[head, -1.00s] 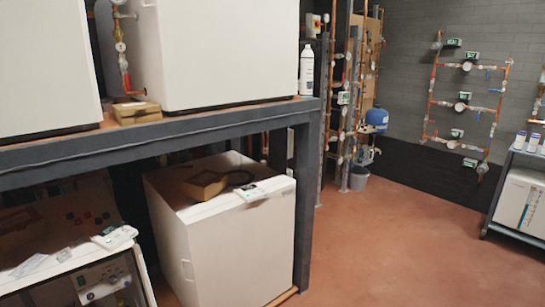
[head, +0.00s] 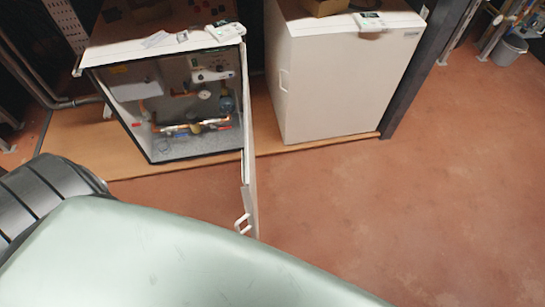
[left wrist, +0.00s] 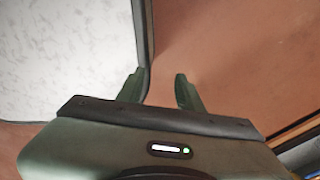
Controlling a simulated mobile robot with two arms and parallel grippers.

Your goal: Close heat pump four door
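In the head view, the heat pump (head: 160,112) at upper left is open, showing pipes and a gauge inside. Its white door (head: 249,150) is swung out towards me, seen almost edge-on, with a white handle (head: 243,224) near its lower end. My left arm covers the lower left; its gripper is hidden there. In the left wrist view, my left gripper (left wrist: 161,90) is open. A pale speckled panel (left wrist: 70,55) with a dark edge lies on the left, its edge reaching down near the left finger. I cannot tell whether they touch. My right gripper is not in view.
A closed white heat pump (head: 340,85) stands to the right on the same wooden base (head: 330,142). A dark post (head: 415,70) rises beside it. A grey bucket (head: 509,50) stands at the far right. Red floor at the lower right is clear.

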